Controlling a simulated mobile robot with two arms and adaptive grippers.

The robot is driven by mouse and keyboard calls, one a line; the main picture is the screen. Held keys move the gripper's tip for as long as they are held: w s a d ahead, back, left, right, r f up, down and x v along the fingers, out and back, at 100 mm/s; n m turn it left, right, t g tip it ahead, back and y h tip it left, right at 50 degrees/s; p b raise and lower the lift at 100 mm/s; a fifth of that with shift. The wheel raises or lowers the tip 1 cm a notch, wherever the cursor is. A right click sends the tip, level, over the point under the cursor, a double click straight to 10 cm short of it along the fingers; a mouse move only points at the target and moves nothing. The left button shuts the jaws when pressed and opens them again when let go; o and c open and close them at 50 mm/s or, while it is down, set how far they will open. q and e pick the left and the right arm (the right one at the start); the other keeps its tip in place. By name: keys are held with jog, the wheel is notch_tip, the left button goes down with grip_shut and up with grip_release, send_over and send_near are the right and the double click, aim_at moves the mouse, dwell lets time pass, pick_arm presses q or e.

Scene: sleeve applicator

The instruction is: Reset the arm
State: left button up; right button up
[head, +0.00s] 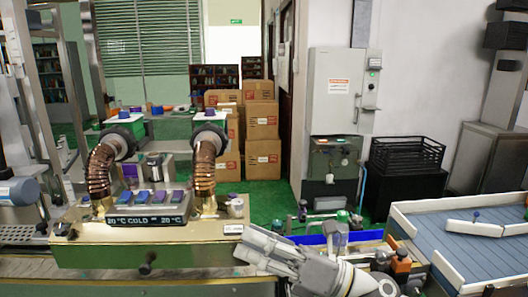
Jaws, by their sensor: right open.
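My right gripper (242,243) comes in from the bottom centre and points left. It is open, and I see nothing between its fingers. Its tips are in front of the right end of the sleeve applicator (120,252), a yellowish-metal machine. Whether they touch it I cannot tell. The machine carries two brown ribbed hoses (203,170) with dark round collars, a row of coloured buttons and a display (145,221) reading "20°C COLD 20°C". My left gripper is not in view.
A blue conveyor (470,240) with white side rails is at the right. Small bottles and fittings (340,225) stand behind my right arm. Stacked cardboard boxes (262,120), a grey cabinet (338,90) and a black crate (407,155) stand farther back. Green floor (268,198) is open between.

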jog(key=w+d+f+m+t+h, duration=0.2)
jog(key=d+m+t+h, duration=0.4)
jog(key=m, duration=0.5)
jog(key=w+d+f+m+t+h, duration=0.2)
jog(key=w+d+m+t+h, duration=0.15)
jog(key=m+t, duration=0.6)
jog(key=s+d+f+m+g+h, duration=0.3)
jog(key=d+f+m+h, duration=0.2)
jog(key=f+m, duration=0.35)
jog(key=s+d+f+m+g+h, duration=0.3)
jog(key=d+f+m+g+h, duration=0.15)
jog(key=f+m+h, duration=0.35)
jog(key=s+d+f+m+g+y, duration=0.1)
jog(key=s+f+m+g, duration=0.3)
jog(key=s+f, duration=0.6)
jog(key=s+d+f+m+g+y, duration=0.15)
jog(key=s+f+g, duration=0.5)
jog(key=s, duration=0.65)
notch_tip(320, 180, down, 27)
jog(key=s+g, duration=0.1)
jog(key=s, duration=0.1)
jog(key=s+d+f+g, duration=0.1)
jog(key=s+d+f, duration=0.2)
jog(key=s+f, duration=1.1)
jog(key=shift+s+d+f+n, duration=0.2)
jog(key=shift+s+f+n, duration=0.15)
jog(key=shift+s, duration=0.8)
